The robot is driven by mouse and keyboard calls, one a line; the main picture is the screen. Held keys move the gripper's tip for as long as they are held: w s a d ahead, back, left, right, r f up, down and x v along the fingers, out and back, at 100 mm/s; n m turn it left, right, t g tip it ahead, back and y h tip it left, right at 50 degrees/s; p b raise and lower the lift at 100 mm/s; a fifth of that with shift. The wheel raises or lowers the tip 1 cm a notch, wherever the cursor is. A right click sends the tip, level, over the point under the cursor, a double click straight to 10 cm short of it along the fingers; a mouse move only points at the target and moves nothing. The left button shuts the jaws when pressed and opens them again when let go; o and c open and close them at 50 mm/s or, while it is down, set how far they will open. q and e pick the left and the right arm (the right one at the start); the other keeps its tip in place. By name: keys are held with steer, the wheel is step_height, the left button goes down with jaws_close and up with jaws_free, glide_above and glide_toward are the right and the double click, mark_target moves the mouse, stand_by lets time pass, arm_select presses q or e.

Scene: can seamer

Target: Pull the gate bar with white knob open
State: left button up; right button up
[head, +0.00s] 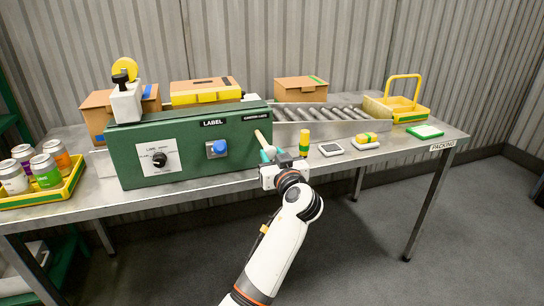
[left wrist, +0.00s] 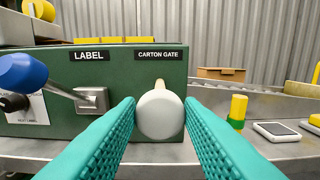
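The green machine (head: 190,150) stands on the metal table. In the left wrist view its front carries a CARTON GATE label (left wrist: 162,52). Below that label a pale bar ends in a round white knob (left wrist: 160,115), which faces the camera. In the head view the pale gate bar (head: 262,140) sticks out at the machine's right end. My left gripper (head: 270,155) is at the bar's end. In the left wrist view the teal fingers of my left gripper (left wrist: 160,118) stand open on either side of the knob, with narrow gaps. My right gripper is out of view.
A blue-knobbed lever (left wrist: 22,72) and a dial (head: 159,159) are left of the gate bar. A yellow-green bottle (head: 304,142) and a white device (head: 331,149) are close on the right. A roller conveyor (head: 340,112) runs behind. Free floor lies in front.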

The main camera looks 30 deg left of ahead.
arm_select(q)
steer(key=o, duration=0.3)
steer(key=shift+s+d+f, duration=0.1)
steer(key=shift+d, duration=0.05)
steer(key=shift+o, duration=0.7)
steer(key=shift+s+d, duration=0.1)
steer(key=shift+s+d, duration=0.15)
steer(key=shift+d, duration=0.05)
steer(key=b+v, duration=0.1)
steer(key=v, duration=0.6)
steer(key=shift+a, duration=0.1)
